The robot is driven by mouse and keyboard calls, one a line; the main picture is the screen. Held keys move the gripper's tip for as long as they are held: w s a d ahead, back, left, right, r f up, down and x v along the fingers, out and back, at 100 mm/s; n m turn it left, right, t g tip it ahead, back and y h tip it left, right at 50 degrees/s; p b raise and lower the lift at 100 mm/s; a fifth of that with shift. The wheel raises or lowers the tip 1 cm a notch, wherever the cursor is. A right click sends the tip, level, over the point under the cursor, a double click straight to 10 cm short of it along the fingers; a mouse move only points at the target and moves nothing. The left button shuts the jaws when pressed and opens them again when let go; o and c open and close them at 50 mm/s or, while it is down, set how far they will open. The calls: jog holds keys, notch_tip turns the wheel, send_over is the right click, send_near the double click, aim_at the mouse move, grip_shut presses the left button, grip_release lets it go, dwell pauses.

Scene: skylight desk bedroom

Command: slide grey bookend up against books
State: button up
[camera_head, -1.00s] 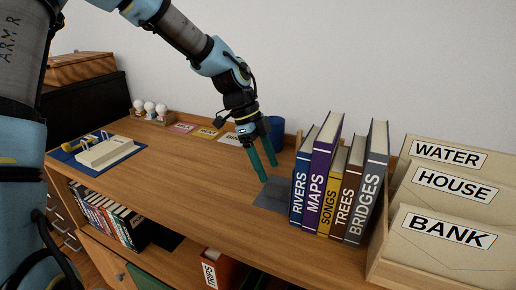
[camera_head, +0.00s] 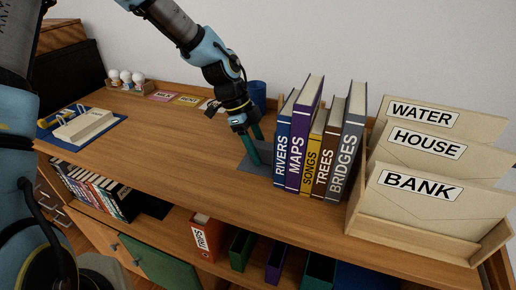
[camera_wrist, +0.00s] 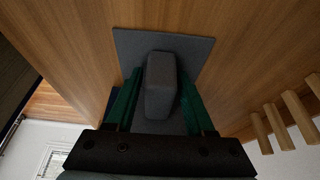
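The grey bookend (camera_head: 251,167) is on the desk top just left of the row of books; its flat base and a narrow upright part (camera_wrist: 160,85) show in the wrist view. My gripper (camera_head: 257,150) points down at it, with one green finger on each side of the upright part. Narrow gaps show between the fingers and the upright, so the gripper looks open around it. The books stand upright: RIVERS (camera_head: 281,150), MAPS (camera_head: 300,150), SONGS (camera_head: 312,155), TREES (camera_head: 327,160) and BRIDGES (camera_head: 346,150). Whether the bookend's upright touches RIVERS is hidden by my fingers.
A wooden file holder (camera_head: 410,235) with WATER, HOUSE and BANK folders stands right of the books. A blue cup (camera_head: 258,92) is behind my gripper. The desk's middle (camera_head: 170,135) is clear.

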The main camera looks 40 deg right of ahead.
grip_shut()
dwell(1.0)
jog(key=shift+s+d, duration=0.1)
jog(key=shift+s, duration=0.05)
jog(key=shift+s+d, duration=0.5)
jog(key=shift+s, duration=0.25)
jog(key=shift+o, duration=2)
grip_release()
